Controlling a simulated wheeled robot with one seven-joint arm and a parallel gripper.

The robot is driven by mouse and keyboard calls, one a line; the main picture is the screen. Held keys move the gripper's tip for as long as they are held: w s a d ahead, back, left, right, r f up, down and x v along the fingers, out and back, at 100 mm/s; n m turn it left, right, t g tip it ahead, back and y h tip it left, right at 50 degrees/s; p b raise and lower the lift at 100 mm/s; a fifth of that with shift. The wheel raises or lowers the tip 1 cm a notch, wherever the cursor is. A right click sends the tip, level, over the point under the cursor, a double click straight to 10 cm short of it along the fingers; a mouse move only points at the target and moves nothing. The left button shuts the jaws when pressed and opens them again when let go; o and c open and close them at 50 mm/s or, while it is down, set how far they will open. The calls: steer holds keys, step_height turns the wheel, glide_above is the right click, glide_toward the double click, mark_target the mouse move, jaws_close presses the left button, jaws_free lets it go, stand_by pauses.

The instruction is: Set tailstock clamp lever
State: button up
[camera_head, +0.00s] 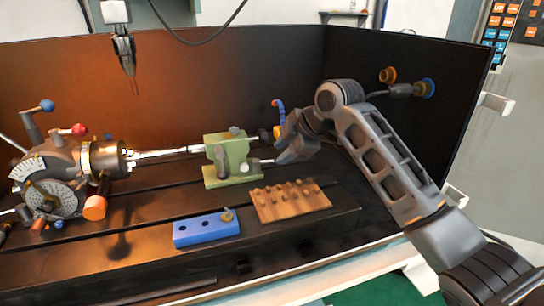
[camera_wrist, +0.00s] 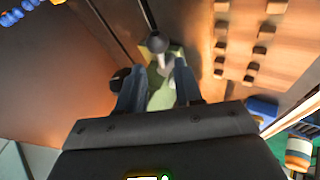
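The green tailstock (camera_head: 240,153) stands on the slotted bed, with a dark lever (camera_head: 221,160) on its front face. A pale rod (camera_head: 262,161) sticks out of its right side toward my gripper (camera_head: 286,152). In the wrist view, a pale lever with a dark ball end (camera_wrist: 157,42) rises in front of the green tailstock body (camera_wrist: 164,98). My gripper's two fingers (camera_wrist: 160,75) are spread, with the lever near the gap between their tips. I see no clear contact. A black knob (camera_wrist: 120,78) shows beside the left finger. Which part is the clamp lever is not certain.
A wooden peg board (camera_head: 290,202) and a blue block (camera_head: 206,228) lie in front of the tailstock. The dividing head (camera_head: 60,180) stands at the left, with a shaft reaching the tailstock. A blue coolant hose (camera_head: 279,108) and the dark back wall are behind.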

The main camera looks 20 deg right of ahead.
steer(key=x, duration=0.5)
jaws_close()
